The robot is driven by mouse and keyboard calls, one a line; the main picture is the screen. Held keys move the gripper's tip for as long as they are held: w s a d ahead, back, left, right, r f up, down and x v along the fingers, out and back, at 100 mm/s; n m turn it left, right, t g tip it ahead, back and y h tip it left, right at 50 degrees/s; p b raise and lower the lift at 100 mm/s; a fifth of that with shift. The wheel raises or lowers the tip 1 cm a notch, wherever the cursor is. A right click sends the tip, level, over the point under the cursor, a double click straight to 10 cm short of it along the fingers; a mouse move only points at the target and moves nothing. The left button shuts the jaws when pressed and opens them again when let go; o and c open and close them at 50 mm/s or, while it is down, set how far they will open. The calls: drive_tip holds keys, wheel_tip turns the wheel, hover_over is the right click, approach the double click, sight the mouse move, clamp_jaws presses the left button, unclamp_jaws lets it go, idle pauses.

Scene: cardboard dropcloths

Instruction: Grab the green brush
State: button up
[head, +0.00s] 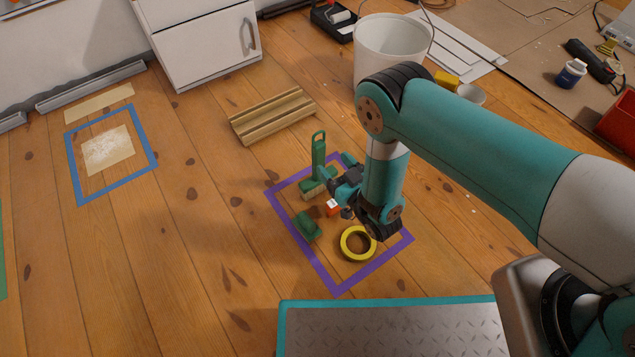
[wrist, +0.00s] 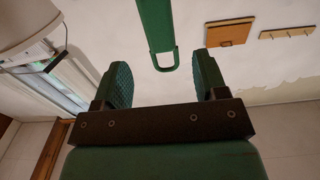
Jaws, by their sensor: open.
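The green brush (head: 319,150) stands upright on its pale bristles inside the purple outline, its looped handle pointing up. My gripper (head: 337,168) is just right of the brush, low over the outlined area. In the wrist view, the brush handle (wrist: 155,22) comes in from the top, and its looped end lies level with the gap between the fingertips. My gripper (wrist: 161,66) is open, with a textured green finger on each side and nothing held. The wrist view does not show the bristles.
Inside the purple outline (head: 279,208) are a green block-like object (head: 308,226), a small orange item (head: 332,208) and a yellow tape roll (head: 343,245). Slatted wood (head: 273,117) lies behind, and a white bucket (head: 391,42) stands beyond. The floor to the left is mostly clear.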

sight(321, 153)
drive_tip(key=b+x, duration=0.1)
drive_tip(key=x, duration=0.2)
drive_tip(key=shift+w+a+f, duration=0.1)
drive_tip(key=shift+w+a, duration=0.1)
drive_tip(key=shift+w, duration=0.05)
drive_tip(key=b+x, duration=0.4)
drive_tip(key=shift+w+a+f, duration=0.2)
drive_tip(key=shift+a, duration=0.05)
drive_tip(key=shift+w+a+r, duration=0.15)
drive_tip(key=shift+w+a, duration=0.05)
drive_tip(key=shift+w, duration=0.15)
drive_tip(key=shift+c, duration=0.2)
drive_tip(key=c, duration=1.1)
clamp_jaws()
drive_tip(key=shift+r, duration=0.15)
